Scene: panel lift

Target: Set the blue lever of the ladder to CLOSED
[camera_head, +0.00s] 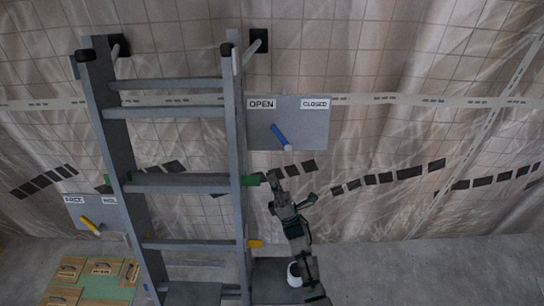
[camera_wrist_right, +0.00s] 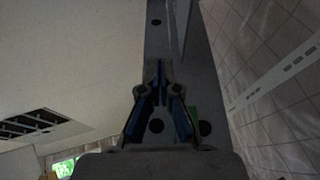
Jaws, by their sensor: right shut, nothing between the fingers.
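The blue lever (camera_head: 281,137) sits on a grey panel (camera_head: 312,130) at the right side of the ladder (camera_head: 180,183). It is tilted, with its upper end leaning left towards the OPEN label (camera_head: 262,104). The CLOSED label (camera_head: 314,104) is at the panel's upper right. My right gripper (camera_head: 272,176) is below the lever, apart from it, close to the ladder's right rail. In the right wrist view its fingers (camera_wrist_right: 158,72) are shut and empty, in front of a grey rail (camera_wrist_right: 160,45). The lever cannot be made out there. My left gripper is not in view.
A second panel with a yellow lever (camera_head: 91,225) is at the ladder's left. A green piece (camera_head: 251,180) and a yellow piece (camera_head: 255,243) are on the right rail. Wooden pieces on green (camera_head: 95,280) lie lower left. A draped tiled curtain (camera_head: 430,130) hangs behind.

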